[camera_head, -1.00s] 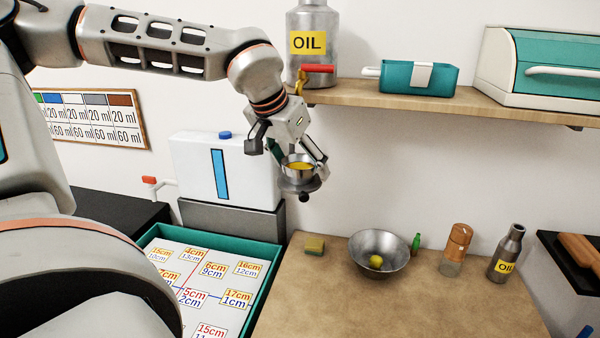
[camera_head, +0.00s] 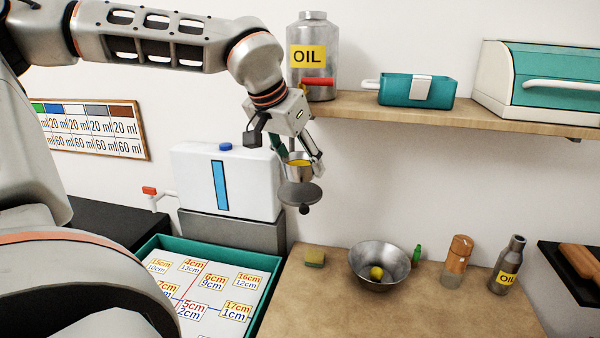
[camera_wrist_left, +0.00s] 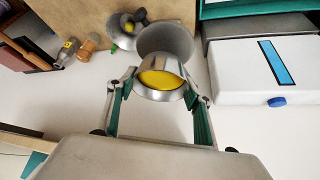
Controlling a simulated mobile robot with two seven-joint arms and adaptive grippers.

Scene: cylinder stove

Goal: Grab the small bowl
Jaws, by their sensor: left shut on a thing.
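My left gripper (camera_head: 300,165) is shut on a small metal cup-like bowl (camera_head: 291,173) with yellow contents, held in the air above the back left of the wooden counter. In the left wrist view the small bowl (camera_wrist_left: 160,94) sits between the two fingertips (camera_wrist_left: 158,88). A round grey disc (camera_head: 300,193) with a dark knob hangs just below it; whether it is joined to the bowl I cannot tell. A larger metal bowl (camera_head: 363,273) with a yellow thing inside stands on the counter. My right gripper is not in view.
A wall shelf (camera_head: 430,113) holds an oil can (camera_head: 313,75). A white tank (camera_head: 250,185) stands left, behind a teal-rimmed tray (camera_head: 262,258).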

